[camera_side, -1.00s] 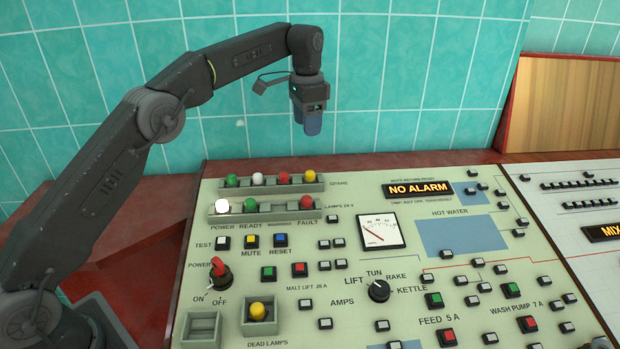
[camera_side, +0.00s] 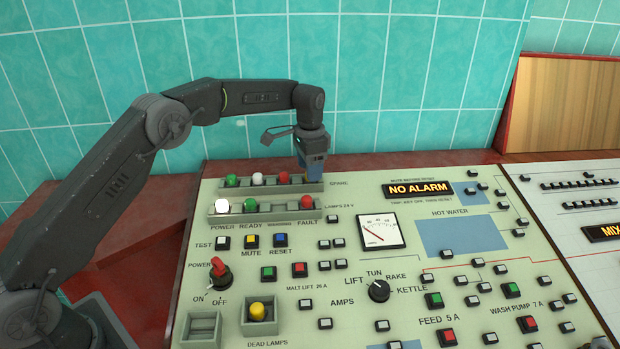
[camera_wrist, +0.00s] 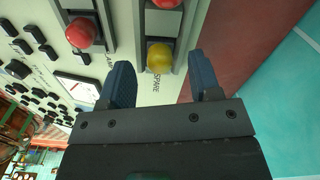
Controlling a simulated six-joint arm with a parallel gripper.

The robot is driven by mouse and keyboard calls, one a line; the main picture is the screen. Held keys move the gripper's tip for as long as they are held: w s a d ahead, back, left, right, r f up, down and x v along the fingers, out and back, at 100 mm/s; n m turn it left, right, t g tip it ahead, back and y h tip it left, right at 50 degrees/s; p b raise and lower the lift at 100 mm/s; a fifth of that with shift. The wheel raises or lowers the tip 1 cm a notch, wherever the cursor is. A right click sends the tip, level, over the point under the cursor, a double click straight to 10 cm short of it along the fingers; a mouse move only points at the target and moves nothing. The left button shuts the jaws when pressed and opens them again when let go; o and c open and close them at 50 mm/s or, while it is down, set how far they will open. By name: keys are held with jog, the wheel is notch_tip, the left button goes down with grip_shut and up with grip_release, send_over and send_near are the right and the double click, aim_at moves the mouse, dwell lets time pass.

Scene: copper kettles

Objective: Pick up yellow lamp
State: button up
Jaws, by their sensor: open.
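A yellow lamp (camera_wrist: 160,57) sits at the right end of the spare rack (camera_side: 243,189). My gripper (camera_side: 311,174) is over that end of the rack and hides most or all of this lamp in the side view. In the wrist view my gripper (camera_wrist: 160,64) is open, with one blue finger on each side of the lamp. I cannot tell whether the fingers touch it. A second yellow lamp (camera_side: 257,310) sits in the dead lamps box near the panel's front.
Red lamps sit beside the yellow one, in the spare rack (camera_side: 283,177) and the lower rack (camera_side: 306,202). A green lamp (camera_side: 232,180) and a white lamp (camera_side: 257,180) are further left. An empty box (camera_side: 202,326) is beside the dead lamps box. A tiled wall (camera_side: 400,80) stands behind.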

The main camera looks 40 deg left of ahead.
jog(key=shift+f, duration=0.8)
jog(key=c, duration=1)
jog(key=shift+r, duration=0.15)
jog(key=shift+r, duration=0.6)
jog(key=r, duration=0.2)
jog(key=a+r, duration=0.1)
jog(key=shift+s+r, duration=0.25)
jog(key=shift+s, duration=0.05)
jog(key=s+a+r, duration=0.5)
jog(key=a+r, duration=0.1)
jog(key=a, duration=0.3)
jog(key=shift+a, duration=0.15)
